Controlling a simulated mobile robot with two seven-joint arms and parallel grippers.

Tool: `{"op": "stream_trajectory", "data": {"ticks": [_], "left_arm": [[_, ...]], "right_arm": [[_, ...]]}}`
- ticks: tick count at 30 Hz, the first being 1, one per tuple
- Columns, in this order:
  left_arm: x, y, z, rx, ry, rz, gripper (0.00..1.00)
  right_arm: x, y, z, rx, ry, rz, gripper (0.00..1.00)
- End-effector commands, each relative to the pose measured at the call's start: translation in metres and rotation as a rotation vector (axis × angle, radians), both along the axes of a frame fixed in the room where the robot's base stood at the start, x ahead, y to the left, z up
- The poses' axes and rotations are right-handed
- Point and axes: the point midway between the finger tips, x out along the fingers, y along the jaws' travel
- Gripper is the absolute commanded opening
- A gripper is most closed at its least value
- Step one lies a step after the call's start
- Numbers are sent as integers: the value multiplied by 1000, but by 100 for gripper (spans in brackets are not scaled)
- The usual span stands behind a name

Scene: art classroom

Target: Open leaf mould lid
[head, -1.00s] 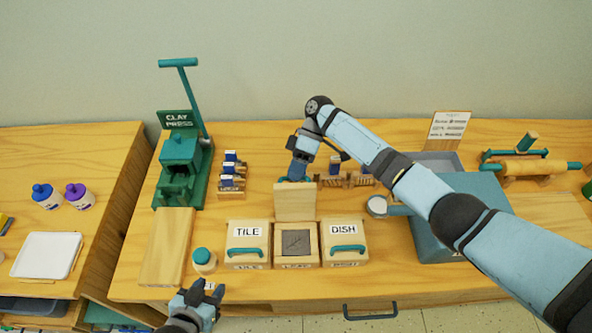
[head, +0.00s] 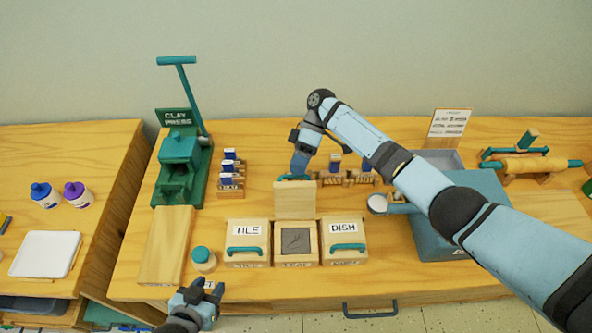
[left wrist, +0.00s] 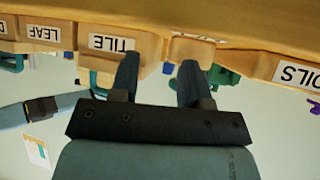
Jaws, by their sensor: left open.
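The leaf mould (head: 297,243) is the middle of three wooden moulds, with a dark leaf plate showing inside. Its lid (head: 295,201) stands upright at the rear edge, so the mould is open. My right gripper (head: 295,178) is just behind the top of the lid; its fingers are largely hidden, and I cannot tell if it touches the lid. My left gripper (head: 205,287) is open and empty at the table's front edge, below a jar. In the left wrist view its fingers (left wrist: 157,75) are apart, near the TILE and LEAF labels.
The closed TILE mould (head: 248,243) and DISH mould (head: 343,241) flank the leaf mould. A teal-lidded jar (head: 203,260) stands at left, near a wooden board (head: 166,246) and green clay press (head: 182,165). A blue-grey box (head: 440,237) lies under my right arm.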

Motion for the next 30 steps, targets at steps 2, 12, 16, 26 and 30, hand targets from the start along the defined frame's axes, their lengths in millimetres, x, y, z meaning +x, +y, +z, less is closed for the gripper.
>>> {"op": "stream_trajectory", "data": {"ticks": [2,12,16,26,30], "left_arm": [[0,0,-1,0,0,0,43],[0,0,-11,0,0,0,43],[0,0,-13,0,0,0,43],[1,0,-12,-1,-2,0,43],[1,0,-12,-1,-3,0,43]], "right_arm": [[11,-6,12,0,-2,-1,38],[52,-33,55,-3,1,0,38],[60,-37,64,-2,2,0,38],[63,-39,68,-2,4,1,38],[62,-39,68,-2,4,1,38]]}}
